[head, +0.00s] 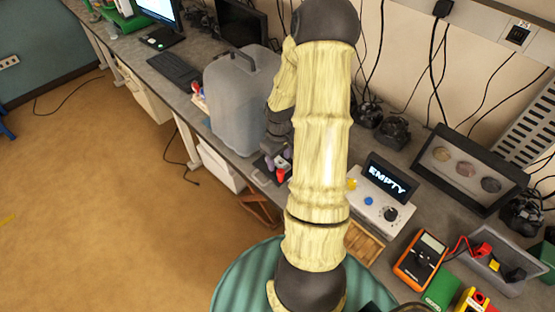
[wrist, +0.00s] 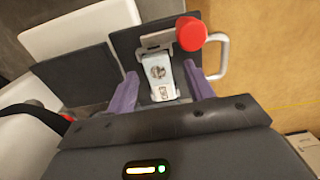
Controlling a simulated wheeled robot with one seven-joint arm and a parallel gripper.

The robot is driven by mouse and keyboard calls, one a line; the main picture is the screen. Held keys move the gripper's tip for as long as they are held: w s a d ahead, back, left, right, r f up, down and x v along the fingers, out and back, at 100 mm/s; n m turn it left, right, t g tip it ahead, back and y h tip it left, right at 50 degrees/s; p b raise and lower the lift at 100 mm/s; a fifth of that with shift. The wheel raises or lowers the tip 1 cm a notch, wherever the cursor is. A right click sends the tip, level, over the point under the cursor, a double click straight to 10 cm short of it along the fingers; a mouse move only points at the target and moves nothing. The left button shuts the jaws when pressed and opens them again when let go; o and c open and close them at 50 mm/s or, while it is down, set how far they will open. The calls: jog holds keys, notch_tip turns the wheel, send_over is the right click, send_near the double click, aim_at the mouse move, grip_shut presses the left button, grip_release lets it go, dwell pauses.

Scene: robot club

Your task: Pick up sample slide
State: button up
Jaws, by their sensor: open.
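A pale, narrow piece with a dark round mark (wrist: 158,73), which looks like the sample slide, lies on a dark square plate (wrist: 126,40) in the wrist view. A grey metal part crosses its far end, beside a round red knob (wrist: 191,33). My gripper (wrist: 162,72) is open, with one purple finger on each side of the pale piece. I cannot tell whether either finger touches it. In the head view my gripper is mostly hidden behind my arm, near small red parts (head: 282,172) at the bench edge. The slide cannot be made out there.
A large grey case (head: 238,95) stands left of my arm on the bench. A control box reading "EMPTY" (head: 376,198) is to the right, with an orange multimeter (head: 421,260) nearer. A pale curved handle (wrist: 222,55) is right of the plate. The floor at left is open.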

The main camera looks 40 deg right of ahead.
aim_at(279, 161)
jog(key=shift+c, duration=0.4)
jog(key=c, duration=1)
jog(key=shift+r, duration=0.1)
notch_tip(279, 161, up, 10)
jog(key=b, duration=0.1)
jog(key=shift+b, duration=0.3)
